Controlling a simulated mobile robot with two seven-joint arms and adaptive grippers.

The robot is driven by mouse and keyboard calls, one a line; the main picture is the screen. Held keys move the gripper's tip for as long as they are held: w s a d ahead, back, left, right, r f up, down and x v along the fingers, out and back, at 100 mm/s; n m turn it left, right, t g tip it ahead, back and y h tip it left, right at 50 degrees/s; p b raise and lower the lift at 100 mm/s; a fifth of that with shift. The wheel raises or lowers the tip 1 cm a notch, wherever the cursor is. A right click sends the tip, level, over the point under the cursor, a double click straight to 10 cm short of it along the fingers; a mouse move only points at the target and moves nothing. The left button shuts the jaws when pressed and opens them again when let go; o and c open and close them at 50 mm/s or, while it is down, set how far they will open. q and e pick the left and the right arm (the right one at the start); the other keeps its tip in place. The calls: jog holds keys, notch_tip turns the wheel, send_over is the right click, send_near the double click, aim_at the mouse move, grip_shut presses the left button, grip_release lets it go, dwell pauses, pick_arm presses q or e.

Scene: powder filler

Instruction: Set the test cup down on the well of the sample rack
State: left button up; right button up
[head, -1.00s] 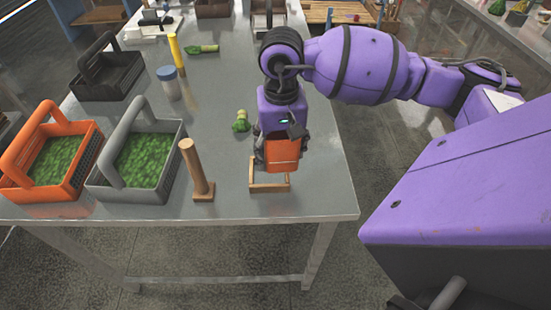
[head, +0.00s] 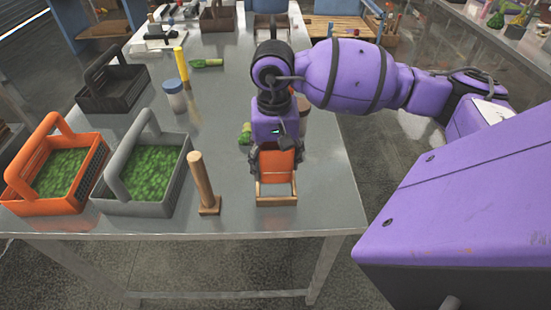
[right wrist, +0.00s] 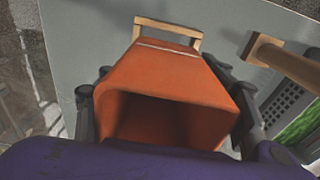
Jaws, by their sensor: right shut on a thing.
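The test cup is an orange, wide-mouthed cup (head: 275,165). My right gripper (head: 275,160) is shut on it, and its fingers press on two sides of the cup. In the right wrist view the cup (right wrist: 165,85) fills the middle, with its open mouth toward the camera. The sample rack is a small wooden frame (head: 276,201) near the table's front edge. The cup is over or just behind the rack's front bar; the rack also shows beyond the cup in the right wrist view (right wrist: 168,27). I cannot tell whether cup and rack touch. My left gripper is not in view.
A wooden post on a base (head: 203,182) stands close left of the rack. A grey basket (head: 140,208) and an orange basket (head: 40,205) with green contents are further left. The table right of the rack is clear.

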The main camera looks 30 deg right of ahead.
jog(key=shift+f+b, duration=0.55)
jog(key=shift+f, duration=0.6)
jog(key=shift+f+b, duration=0.45)
jog(key=shift+f, duration=0.3)
jog(key=shift+f+b, duration=0.8)
jog(key=shift+f, duration=0.4)
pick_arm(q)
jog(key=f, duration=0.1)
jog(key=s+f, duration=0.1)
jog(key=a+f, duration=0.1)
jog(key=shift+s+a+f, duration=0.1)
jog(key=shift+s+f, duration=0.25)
pick_arm(e)
jog(key=shift+s+f, duration=0.15)
